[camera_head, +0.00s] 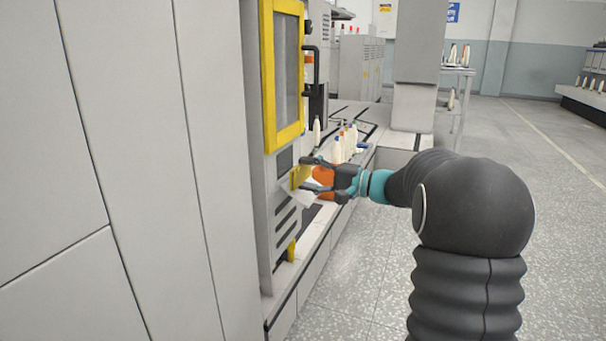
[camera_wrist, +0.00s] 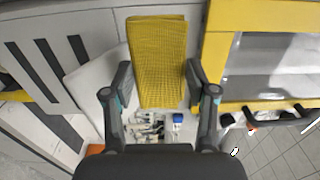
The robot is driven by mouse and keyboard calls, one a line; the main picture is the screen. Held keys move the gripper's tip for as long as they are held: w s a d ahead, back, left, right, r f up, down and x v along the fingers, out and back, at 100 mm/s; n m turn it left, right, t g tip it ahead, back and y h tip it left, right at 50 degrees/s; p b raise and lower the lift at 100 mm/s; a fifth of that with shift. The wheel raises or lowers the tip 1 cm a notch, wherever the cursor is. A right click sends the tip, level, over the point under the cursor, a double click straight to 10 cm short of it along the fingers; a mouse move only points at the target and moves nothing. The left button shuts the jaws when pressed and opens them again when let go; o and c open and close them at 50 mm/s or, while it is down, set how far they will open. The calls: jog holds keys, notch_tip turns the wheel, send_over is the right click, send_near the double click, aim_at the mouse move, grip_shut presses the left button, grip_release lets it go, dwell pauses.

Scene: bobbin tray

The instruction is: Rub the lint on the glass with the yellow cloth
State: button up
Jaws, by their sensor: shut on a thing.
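My gripper (camera_head: 307,174) is shut on the yellow cloth (camera_head: 299,176), in front of the machine's upright face. In the wrist view the cloth (camera_wrist: 158,55) is a folded, textured rectangle between my two fingertips (camera_wrist: 158,72). Glass (camera_head: 287,62) in a tall yellow frame is above my gripper in the head view. In the wrist view this glass (camera_wrist: 268,62) is to the right of the cloth, apart from it. A small dark pane (camera_head: 285,160) is just left of the cloth in the head view. I cannot make out lint on either; the cloth hides part of the face.
Several bobbins (camera_head: 338,149) stand on the ledge behind my gripper. A dark handle (camera_head: 313,66) sticks out beside the yellow frame. Dark slots (camera_head: 286,222) are below the cloth. The floor (camera_head: 365,275) at right is clear.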

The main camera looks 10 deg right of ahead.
jog(key=shift+d, duration=0.1)
jog(key=shift+v, duration=1.4)
jog(key=shift+s, duration=0.1)
